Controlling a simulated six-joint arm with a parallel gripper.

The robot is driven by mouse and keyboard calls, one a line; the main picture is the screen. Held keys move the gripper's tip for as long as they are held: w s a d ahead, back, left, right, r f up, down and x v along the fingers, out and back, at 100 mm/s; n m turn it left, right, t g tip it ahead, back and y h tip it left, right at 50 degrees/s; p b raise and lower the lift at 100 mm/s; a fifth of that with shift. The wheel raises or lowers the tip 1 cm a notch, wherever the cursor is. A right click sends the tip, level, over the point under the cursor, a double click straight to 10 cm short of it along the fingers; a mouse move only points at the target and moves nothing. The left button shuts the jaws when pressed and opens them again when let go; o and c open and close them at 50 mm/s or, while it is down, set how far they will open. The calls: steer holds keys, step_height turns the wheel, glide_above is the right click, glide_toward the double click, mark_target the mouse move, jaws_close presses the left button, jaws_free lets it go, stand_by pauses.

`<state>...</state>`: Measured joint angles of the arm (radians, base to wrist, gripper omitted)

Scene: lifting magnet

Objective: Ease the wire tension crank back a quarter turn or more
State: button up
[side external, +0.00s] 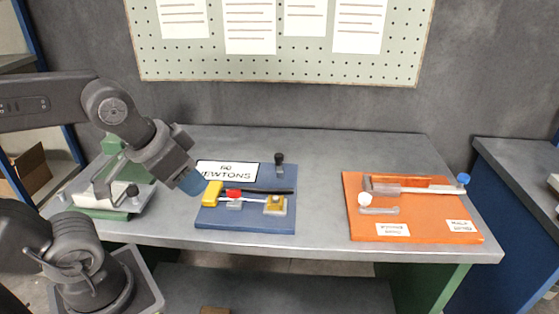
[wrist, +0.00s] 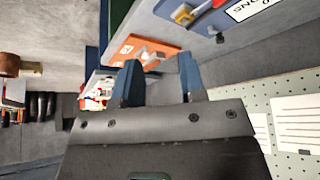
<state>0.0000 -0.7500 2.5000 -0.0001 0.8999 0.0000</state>
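My gripper (side external: 191,183) is above the left part of the bench, between the green-and-grey device and the blue board. In the wrist view its two blue fingers (wrist: 158,78) stand apart with nothing held between them. The green-and-grey device (side external: 108,185) stands at the left end of the bench, with a slanted grey frame. A dark round knob (side external: 132,190) shows at its right side, left of my gripper and apart from it. It may be the tension crank's handle, but I cannot tell for sure. No wire can be made out.
A blue board (side external: 245,218) carries a yellow block, a red part, a black bar, an upright black knob (side external: 279,158) and a "NEWTONS" sign (side external: 227,171). An orange board (side external: 362,230) with a clear tube lies right. Bare bench (side external: 320,190) separates them. A pegboard (side external: 280,70) hangs behind.

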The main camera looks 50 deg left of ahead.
steer(key=shift+o, duration=1.7)
steer(key=w+a+r+m+g, duration=0.1)
steer(key=w+a+r, duration=0.1)
steer(key=w, duration=0.6)
steer(key=shift+a+r+m, duration=0.15)
steer(key=shift+r+m, duration=0.15)
steer(key=shift+r, duration=0.05)
steer(key=m+g+h, duration=0.1)
steer(key=m+h, duration=0.2)
steer(key=m, duration=0.3)
glide_above(278, 155)
steer(key=s+a, duration=0.3)
steer(key=s, duration=0.1)
step_height(278, 155, down, 11)
steer(key=x, duration=1.2)
steer(key=shift+w+f, duration=0.2)
steer(key=shift+f, duration=0.1)
steer(key=shift+c, duration=0.2)
steer(key=shift+n, duration=0.3)
steer(key=c, duration=0.9)
